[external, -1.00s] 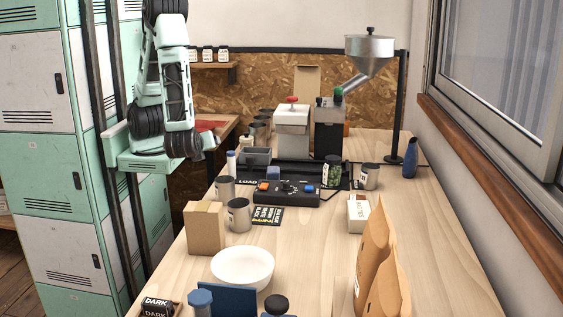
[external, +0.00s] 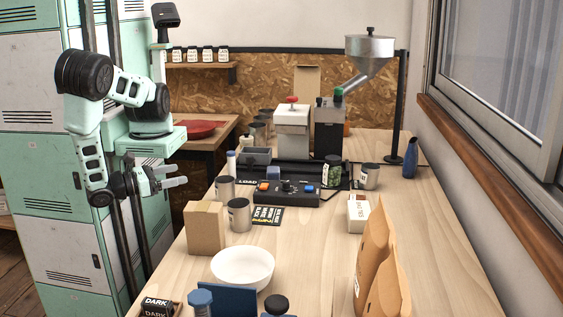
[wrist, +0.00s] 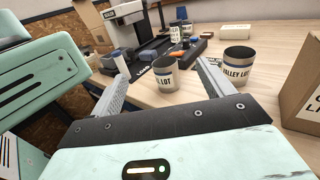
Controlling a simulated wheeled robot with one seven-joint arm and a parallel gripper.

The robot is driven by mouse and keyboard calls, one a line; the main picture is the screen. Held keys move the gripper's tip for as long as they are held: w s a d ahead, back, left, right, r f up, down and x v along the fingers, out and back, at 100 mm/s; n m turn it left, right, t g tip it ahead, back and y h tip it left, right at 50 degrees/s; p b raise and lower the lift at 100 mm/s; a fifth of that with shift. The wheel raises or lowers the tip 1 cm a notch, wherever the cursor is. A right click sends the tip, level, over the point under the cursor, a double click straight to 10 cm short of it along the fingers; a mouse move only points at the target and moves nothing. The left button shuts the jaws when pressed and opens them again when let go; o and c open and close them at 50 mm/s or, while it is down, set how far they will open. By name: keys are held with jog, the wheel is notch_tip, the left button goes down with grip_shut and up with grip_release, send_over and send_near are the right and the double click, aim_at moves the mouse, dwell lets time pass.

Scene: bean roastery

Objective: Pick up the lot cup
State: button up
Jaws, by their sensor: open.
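A grey metal cup whose label ends in "L LOT" (wrist: 165,79) shows between my gripper's fingers in the wrist view, beyond the tips. In the external view this cup (external: 225,188) stands upright near the table's left edge. A similar cup marked "VALLEY LOT" (wrist: 237,68) stands to its right in the wrist view and beside the cardboard box in the external view (external: 239,216). My gripper (external: 178,175) is open and empty, left of the table, with its fingers pointing right toward the cups. The gripper (wrist: 160,68) also shows in the wrist view.
A cardboard box (external: 204,229) and white bowl (external: 242,267) stand nearer the camera. A black control panel (external: 289,193) lies behind the cups. Another labelled cup (external: 370,177) and a dark, green-marked can (external: 333,173) stand farther right.

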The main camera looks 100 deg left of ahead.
aim_at(230, 183)
notch_tip(230, 183, down, 6)
jog(key=f, duration=0.1)
jog(key=p+x, duration=0.1)
jog(key=x, duration=0.3)
jog(key=p+x, duration=0.1)
jog(key=x, duration=0.3)
jog(key=p+x, duration=0.2)
jog(key=x, duration=0.2)
jog(key=shift+r, duration=0.25)
jog(key=p+x, duration=0.2)
jog(key=x, duration=0.3)
jog(key=shift+p, duration=0.35)
jog(key=shift+w+a, duration=0.15)
jog(key=shift+w, duration=0.05)
jog(key=shift+f, duration=0.1)
jog(key=shift+c, duration=0.3)
jog(key=c, duration=1.1)
